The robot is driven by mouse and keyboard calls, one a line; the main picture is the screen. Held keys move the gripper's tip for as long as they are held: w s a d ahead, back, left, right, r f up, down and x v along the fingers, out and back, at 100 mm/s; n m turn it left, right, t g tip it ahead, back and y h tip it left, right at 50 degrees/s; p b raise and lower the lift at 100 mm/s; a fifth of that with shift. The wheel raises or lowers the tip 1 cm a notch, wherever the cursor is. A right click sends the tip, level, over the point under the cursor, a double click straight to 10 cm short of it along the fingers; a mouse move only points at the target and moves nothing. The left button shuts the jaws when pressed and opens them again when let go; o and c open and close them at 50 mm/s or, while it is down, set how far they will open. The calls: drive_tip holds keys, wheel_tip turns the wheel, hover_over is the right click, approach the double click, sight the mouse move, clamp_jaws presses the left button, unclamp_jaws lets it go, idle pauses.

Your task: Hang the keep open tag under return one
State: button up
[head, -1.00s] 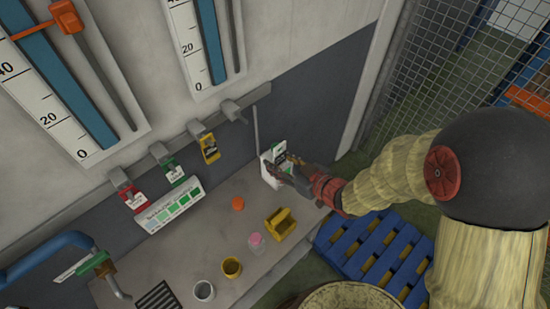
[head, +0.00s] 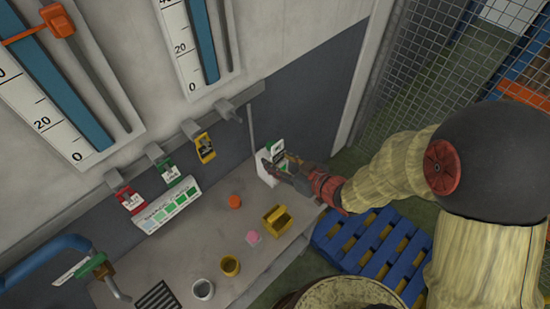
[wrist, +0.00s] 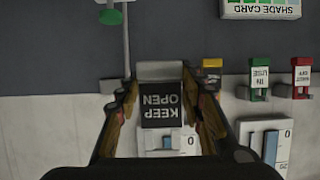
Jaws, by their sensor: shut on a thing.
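My gripper (wrist: 160,88) is shut on the black keep open tag (wrist: 161,112), whose white lettering appears upside down in the wrist view. A pale grey block shows at the tag's upper edge there. In the head view my gripper (head: 284,164) is beside a white item with dark and green marks (head: 266,171); I cannot tell whether this is part of the tag. A bare grey hook (head: 228,109) is on the wall rail, up and left of my gripper. The tag hides part of the rail in the wrist view. No return one label is legible.
Yellow (head: 205,148), green (head: 169,172) and red (head: 129,200) tags hang left of the bare hook. A thin rod (head: 251,124) stands close to my gripper. The bench (head: 205,245) holds several small cups, a yellow bin (head: 278,220) and a shade card (head: 167,207).

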drive_tip(key=shift+s+d+r+p, duration=0.1)
drive_tip(key=shift+s+d+p, duration=0.2)
drive_tip(key=shift+s+d, duration=0.75)
drive_tip(key=shift+s+d+r+p, duration=0.1)
drive_tip(key=shift+s+d+p, duration=0.2)
drive_tip(key=shift+s+d, duration=0.75)
drive_tip(key=shift+w+d, duration=0.15)
drive_tip(key=shift+w, duration=0.05)
